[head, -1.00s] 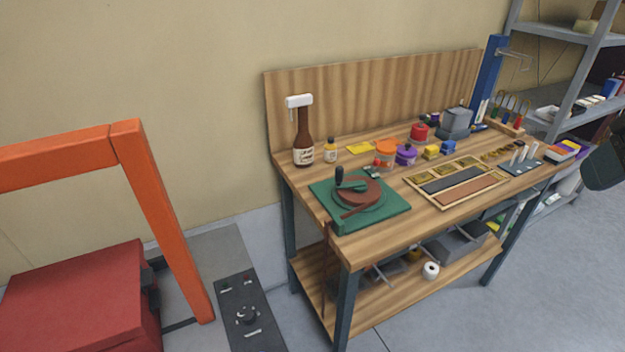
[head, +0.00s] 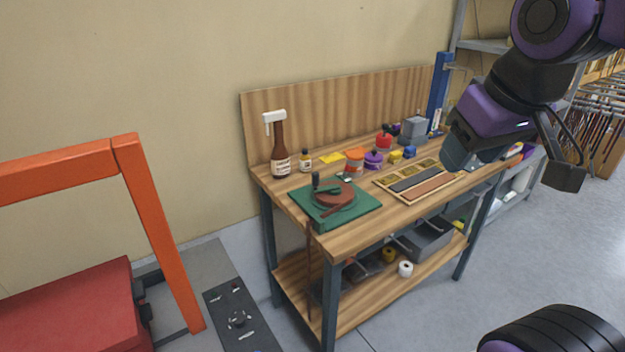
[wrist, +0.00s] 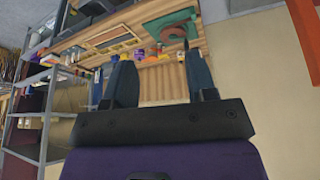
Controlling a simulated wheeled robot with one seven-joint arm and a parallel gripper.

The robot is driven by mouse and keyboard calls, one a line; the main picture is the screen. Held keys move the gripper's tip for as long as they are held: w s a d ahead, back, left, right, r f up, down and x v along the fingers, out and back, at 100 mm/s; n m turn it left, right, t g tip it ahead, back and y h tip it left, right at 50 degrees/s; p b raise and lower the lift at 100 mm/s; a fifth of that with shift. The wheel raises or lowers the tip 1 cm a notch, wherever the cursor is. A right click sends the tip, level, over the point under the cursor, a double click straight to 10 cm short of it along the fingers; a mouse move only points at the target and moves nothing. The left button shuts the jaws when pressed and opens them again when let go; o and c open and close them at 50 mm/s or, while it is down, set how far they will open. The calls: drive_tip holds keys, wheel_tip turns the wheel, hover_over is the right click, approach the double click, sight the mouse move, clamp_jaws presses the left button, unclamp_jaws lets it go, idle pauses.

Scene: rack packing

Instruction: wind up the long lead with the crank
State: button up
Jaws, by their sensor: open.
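The crank winder stands on a green base (head: 361,207) at the bench's near left end. It has a round red-brown reel (head: 336,194) and an upright black crank handle (head: 316,181) on its left side. A thin brown lead (head: 309,262) hangs from the bench's front edge by the winder, down toward the lower shelf. Part of the lead seems to lie on the base. In the wrist view my gripper (wrist: 159,58) is open and empty, its two fingers apart. It is held well away from the winder, which shows small beyond the fingertips (wrist: 172,27).
The wooden bench (head: 372,229) also bears a brown bottle (head: 280,155), an orange jar (head: 354,163) and a divided tray (head: 402,200). An orange frame (head: 165,240) and a red box (head: 70,310) stand at left. Open floor lies in front of the bench.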

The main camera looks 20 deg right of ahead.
drive_tip(key=w+f+n+g+h, duration=0.1)
drive_tip(key=w+f+n+h, duration=0.25)
drive_tip(key=w, duration=0.45)
drive_tip(key=w+d+f+n+g+h, duration=0.1)
drive_tip(key=w+f+n+h, duration=0.25)
drive_tip(key=w, duration=0.55)
drive_tip(key=w+f+n+g+h, duration=0.1)
drive_tip(key=w+f+n+h, duration=0.25)
drive_tip(key=w, duration=0.45)
drive_tip(key=w+a+f+n+t, duration=0.3)
drive_tip(key=w+a+f+n, duration=0.2)
drive_tip(key=f, duration=0.2)
drive_tip(key=w+a+f+n+t+h, duration=0.1)
drive_tip(key=w+a+f+n+t, duration=0.3)
drive_tip(key=f, duration=0.3)
drive_tip(key=w+a+f+n+t+h, duration=0.1)
drive_tip(key=w+a+f+n+t, duration=0.3)
drive_tip(key=w+a+f+n, duration=0.1)
drive_tip(key=shift+w+a+f+n, duration=0.15)
drive_tip(key=shift+w+f+n, duration=0.3)
drive_tip(key=shift+f+n, duration=0.15)
drive_tip(key=shift+w+a+f+n, duration=0.15)
drive_tip(key=shift+w+f+n, duration=0.3)
drive_tip(key=shift+f, duration=0.2)
hover_over(318, 196)
drive_tip(key=shift+w, duration=0.1)
clamp_jaws()
